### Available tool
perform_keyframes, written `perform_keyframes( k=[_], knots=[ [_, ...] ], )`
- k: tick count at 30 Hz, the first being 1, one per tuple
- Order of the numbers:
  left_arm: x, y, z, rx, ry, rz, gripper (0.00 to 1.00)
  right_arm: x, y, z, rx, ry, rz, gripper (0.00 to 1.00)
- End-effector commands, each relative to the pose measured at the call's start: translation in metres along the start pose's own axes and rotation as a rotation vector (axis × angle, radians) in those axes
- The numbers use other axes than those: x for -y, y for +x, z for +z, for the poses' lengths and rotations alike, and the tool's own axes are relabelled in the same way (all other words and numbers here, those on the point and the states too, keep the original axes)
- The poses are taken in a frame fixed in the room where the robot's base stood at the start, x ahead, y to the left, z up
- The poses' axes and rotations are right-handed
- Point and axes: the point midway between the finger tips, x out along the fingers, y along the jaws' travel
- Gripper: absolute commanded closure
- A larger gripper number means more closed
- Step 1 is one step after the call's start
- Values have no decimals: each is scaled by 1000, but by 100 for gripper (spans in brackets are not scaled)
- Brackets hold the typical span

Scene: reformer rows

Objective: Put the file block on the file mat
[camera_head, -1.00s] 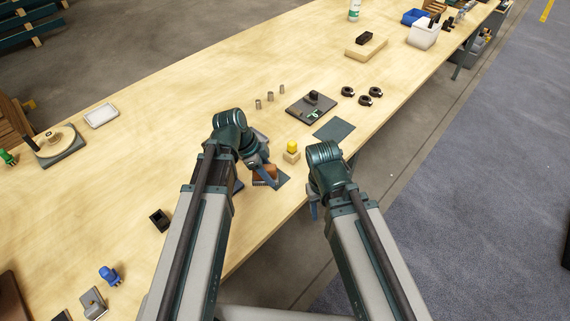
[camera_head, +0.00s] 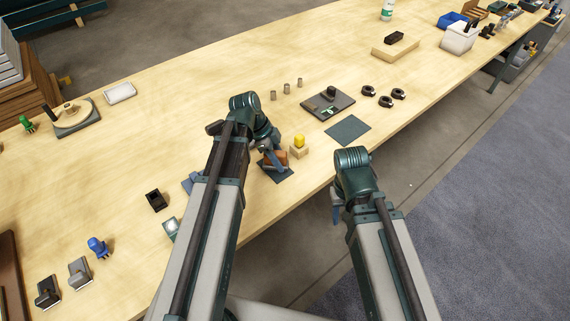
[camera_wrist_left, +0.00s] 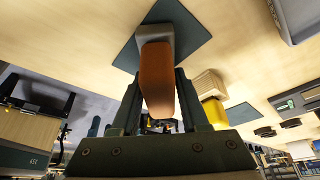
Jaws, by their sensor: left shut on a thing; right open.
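The file block, with a brown top (camera_head: 276,159) and a grey foot (camera_wrist_left: 155,34), is between my left gripper's fingers (camera_wrist_left: 158,88). My left gripper (camera_head: 272,157) is shut on it, close over a small dark mat (camera_head: 284,177) near the bench's front edge. In the left wrist view the foot overlaps the dark mat (camera_wrist_left: 190,22); I cannot tell if it touches. A second dark mat (camera_head: 348,130) lies bare further right; which one is the file mat is not marked. My right gripper (camera_head: 337,208) is open and empty beyond the front edge, its fingers partly hidden.
A wooden block with a yellow knob (camera_head: 299,142) stands just right of the held block. A dark plate with a black knob (camera_head: 329,103), several grey cylinders and black rings (camera_head: 385,101) lie behind. A black open block (camera_head: 156,200) is to the left. The middle of the bench is clear.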

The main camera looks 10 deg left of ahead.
Motion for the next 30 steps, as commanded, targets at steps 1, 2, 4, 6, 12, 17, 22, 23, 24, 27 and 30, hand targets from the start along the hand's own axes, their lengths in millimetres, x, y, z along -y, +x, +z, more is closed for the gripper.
perform_keyframes(
  k=[1, 2, 4, 6, 12, 17, 22, 23, 24, 27, 30],
  knots=[
    [0, 0, 0, 0, 0, 0, 100, 0, 0, 0, 0, 0, 0, 50],
    [0, -1, 0, 0, 0, 0, 100, 0, -1, 0, 0, 0, 0, 50],
    [0, -1, 0, 0, 0, 0, 100, 0, -1, 0, 0, 0, 0, 50],
    [0, -1, 0, 0, 0, 0, 100, 0, -1, 0, 0, 0, 0, 50],
    [0, 2, 1, 0, 0, 0, 47, 0, 2, 0, 0, 0, 0, 50],
    [0, 2, 1, 0, 0, 0, 26, 0, 2, 0, 0, 0, 0, 50],
    [0, 2, 0, 0, 0, 0, 26, 0, 2, 0, 0, 0, 0, 50],
    [0, 2, 0, 0, 0, 0, 26, 0, 2, 0, 0, 0, 0, 50],
    [0, 2, 0, 0, 0, 0, 26, 0, 2, 0, 0, 0, 0, 50],
    [0, 0, 0, 0, 0, 0, 26, 0, 0, 0, 0, 0, 0, 50],
    [0, -5, -2, 0, 0, 0, 26, 0, -5, 0, 0, 0, 0, 50]
  ],
)
